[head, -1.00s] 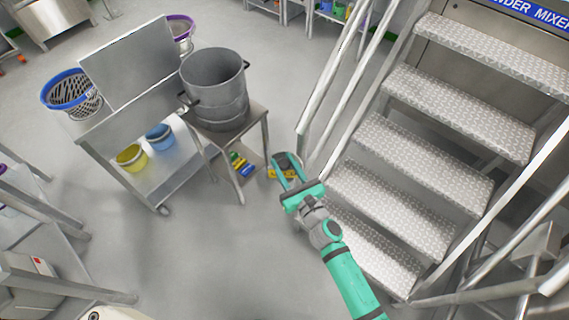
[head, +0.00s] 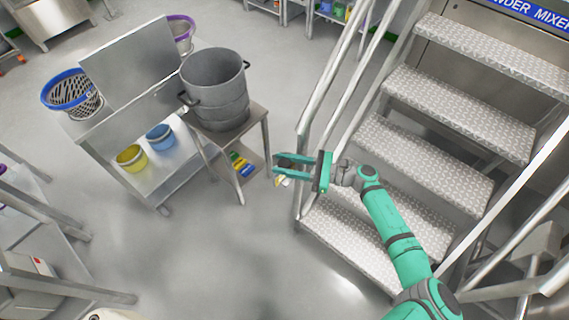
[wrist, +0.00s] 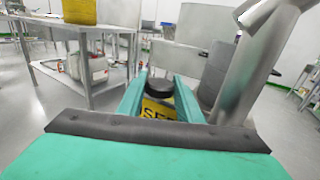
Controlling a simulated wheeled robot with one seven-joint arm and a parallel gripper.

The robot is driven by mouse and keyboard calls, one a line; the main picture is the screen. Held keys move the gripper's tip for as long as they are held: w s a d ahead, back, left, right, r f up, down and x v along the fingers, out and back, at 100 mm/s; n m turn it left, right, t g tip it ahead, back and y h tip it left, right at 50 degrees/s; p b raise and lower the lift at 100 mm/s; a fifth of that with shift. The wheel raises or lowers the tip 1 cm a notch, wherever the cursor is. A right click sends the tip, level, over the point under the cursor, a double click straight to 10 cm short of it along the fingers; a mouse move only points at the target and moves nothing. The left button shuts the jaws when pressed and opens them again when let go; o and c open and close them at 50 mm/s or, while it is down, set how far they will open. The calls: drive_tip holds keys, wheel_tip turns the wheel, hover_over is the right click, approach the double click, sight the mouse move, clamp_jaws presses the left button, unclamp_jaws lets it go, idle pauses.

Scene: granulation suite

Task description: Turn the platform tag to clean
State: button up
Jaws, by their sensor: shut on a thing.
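The platform tag (wrist: 158,110) shows in the wrist view as a yellow plate with black letters, partly cut off by my gripper's body. A dark round piece (wrist: 159,86) sits just above it between my fingers. My gripper (wrist: 160,80) is shut on the tag. In the head view my gripper (head: 279,164) reaches left, beside the lower end of the stair handrail. A small pale and yellow part of the tag (head: 282,182) shows just below the fingers; its face cannot be read there.
Metal steps (head: 375,195) and a handrail (head: 318,110) stand close on the right. A small table (head: 259,115) bearing a grey pot (head: 215,85) stands to the left, near a trolley with a yellow bucket (head: 131,158). The floor in front is clear.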

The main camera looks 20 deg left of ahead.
drive_tip(key=shift+n+g+h, duration=0.8)
drive_tip(key=shift+n+g, duration=1.1)
drive_tip(key=shift+g, duration=0.9)
drive_tip(key=shift+w, duration=0.1)
drive_tip(key=o, duration=1)
drive_tip(key=shift+o, duration=0.2)
drive_tip(key=shift+a, duration=0.1)
